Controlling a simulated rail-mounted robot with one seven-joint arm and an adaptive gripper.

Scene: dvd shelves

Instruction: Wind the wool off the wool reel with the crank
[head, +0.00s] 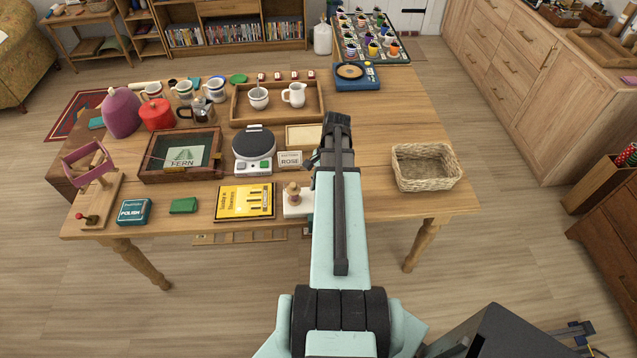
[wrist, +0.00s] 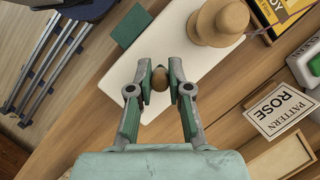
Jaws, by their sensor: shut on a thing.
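The wool reel (head: 88,163) is a pink frame on a long wooden base at the left end of the table. Its crank has a red knob (head: 84,217) near the front edge. My gripper (wrist: 161,76) is far to the right of the reel. It is shut on a small brown wooden knob (wrist: 159,77) above a white board (wrist: 205,63). A stepped wooden piece (wrist: 218,22) stands on that board; it also shows in the head view (head: 293,190). My arm hides the fingertips in the head view. I cannot tell whether the knob is joined to the board.
A yellow book (head: 245,202), a green box (head: 183,205) and a teal polish tin (head: 133,212) lie along the front between reel and gripper. A glass-topped case (head: 147,175), a scale (head: 254,150) and a rose pattern card (head: 290,160) stand behind. A wicker basket (head: 424,183) is at right.

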